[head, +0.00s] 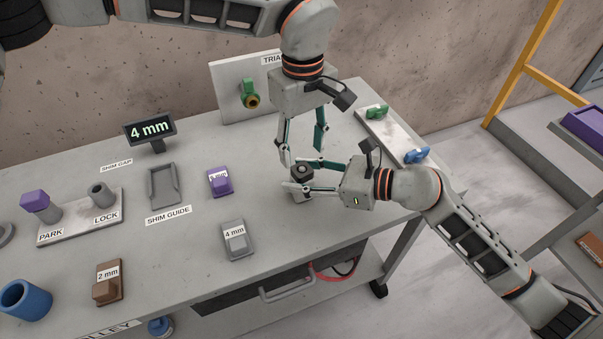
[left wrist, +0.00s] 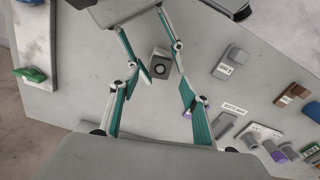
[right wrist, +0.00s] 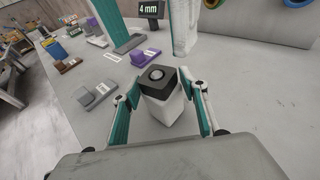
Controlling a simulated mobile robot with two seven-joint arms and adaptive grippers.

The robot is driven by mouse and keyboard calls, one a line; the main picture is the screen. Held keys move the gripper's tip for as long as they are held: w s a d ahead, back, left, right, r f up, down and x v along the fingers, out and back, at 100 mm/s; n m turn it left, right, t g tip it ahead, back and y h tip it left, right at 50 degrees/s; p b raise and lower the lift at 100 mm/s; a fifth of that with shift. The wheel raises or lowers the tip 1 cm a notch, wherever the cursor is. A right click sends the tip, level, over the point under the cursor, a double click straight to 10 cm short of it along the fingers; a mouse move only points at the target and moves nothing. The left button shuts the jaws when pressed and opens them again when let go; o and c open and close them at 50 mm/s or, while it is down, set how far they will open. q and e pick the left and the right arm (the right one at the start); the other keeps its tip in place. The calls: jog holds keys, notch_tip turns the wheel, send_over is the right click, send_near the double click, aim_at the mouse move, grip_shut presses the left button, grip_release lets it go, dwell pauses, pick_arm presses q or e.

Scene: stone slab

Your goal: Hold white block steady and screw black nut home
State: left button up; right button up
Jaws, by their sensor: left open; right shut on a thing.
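The white block (head: 301,195) stands upright on the grey table, with the black nut (head: 302,169) on its top. The nut has a round pale centre, clear in the left wrist view (left wrist: 160,69). My right gripper (head: 302,176) comes in from the right and is shut on the white block; the right wrist view shows its fingers either side of the block (right wrist: 168,110). My left gripper (head: 302,157) points down from above, open and empty, its fingertips apart above the nut. How far the nut sits down is hidden from me.
A purple block (head: 220,182), a grey 4 mm block (head: 237,240) and the grey shim guide (head: 164,187) lie to the left. A white panel (head: 230,95) with a green valve stands behind. A white board (head: 393,137) with green and blue handles lies back right.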

pick_arm(q)
jog(key=shift+r, duration=1.35)
jog(key=shift+w, duration=0.1)
pick_arm(e)
jog(key=o, duration=1.7)
jog(key=v, duration=1.2)
jog(key=shift+w, duration=0.1)
jog(key=shift+d, duration=0.1)
